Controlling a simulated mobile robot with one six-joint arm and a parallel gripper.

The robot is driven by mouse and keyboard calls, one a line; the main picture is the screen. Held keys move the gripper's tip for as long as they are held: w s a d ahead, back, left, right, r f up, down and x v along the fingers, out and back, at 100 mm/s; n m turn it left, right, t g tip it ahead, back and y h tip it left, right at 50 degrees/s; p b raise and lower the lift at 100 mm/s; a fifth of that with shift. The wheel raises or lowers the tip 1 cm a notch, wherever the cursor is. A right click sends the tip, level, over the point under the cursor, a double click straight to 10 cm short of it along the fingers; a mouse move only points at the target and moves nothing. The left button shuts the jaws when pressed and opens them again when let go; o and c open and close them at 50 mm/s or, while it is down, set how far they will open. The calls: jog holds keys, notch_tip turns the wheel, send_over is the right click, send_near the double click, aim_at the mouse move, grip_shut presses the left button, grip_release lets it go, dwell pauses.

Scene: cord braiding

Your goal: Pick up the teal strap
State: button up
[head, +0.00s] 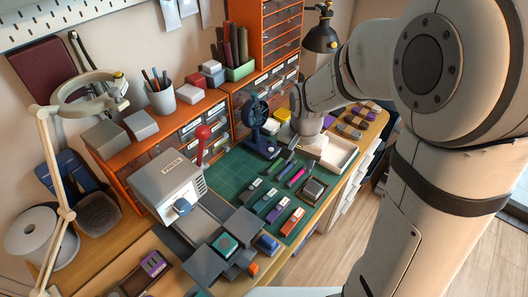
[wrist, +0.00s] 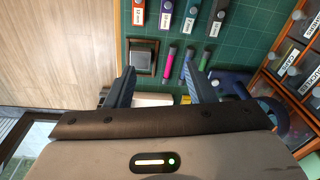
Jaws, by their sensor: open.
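I cannot make out a teal strap for sure in either view. Several small rolled or folded pieces in tan, grey and purple (head: 350,131) lie at the far right end of the bench in the head view; none is clearly teal. My gripper (wrist: 158,68) is open in the wrist view, with its two blue fingers apart and nothing seen held between them. It is over the right part of the bench, by a pink marker (wrist: 168,64) and a dark square dish (wrist: 141,59). In the head view my arm hides part of the bench there.
A green cutting mat (head: 228,172) holds several labelled pieces and pens. A dark blue press (head: 258,124) and a white tray (head: 340,155) stand near my wrist. Orange drawer units (head: 274,28) line the back. A grey box machine (head: 168,184) stands left of the mat.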

aim_at(270, 194)
jog(key=w+a+f+m, duration=0.1)
jog(key=a+f, duration=0.1)
jog(key=f, duration=0.2)
jog(key=w+a+f+m, duration=0.1)
jog(key=w+a+f, duration=0.1)
jog(key=f, duration=0.2)
jog(key=w+a+f+g, duration=0.1)
jog(key=a+f, duration=0.1)
jog(key=f, duration=0.2)
jog(key=shift+w+a+f+m, duration=0.2)
jog(key=shift+f+m, duration=0.1)
jog(key=shift+m, duration=0.1)
jog(key=f, duration=0.8)
jog(key=shift+s+a, duration=0.15)
jog(key=shift+a, duration=0.1)
jog(key=shift+c, duration=0.2)
jog(key=c, duration=1)
jog(key=shift+r, duration=0.15)
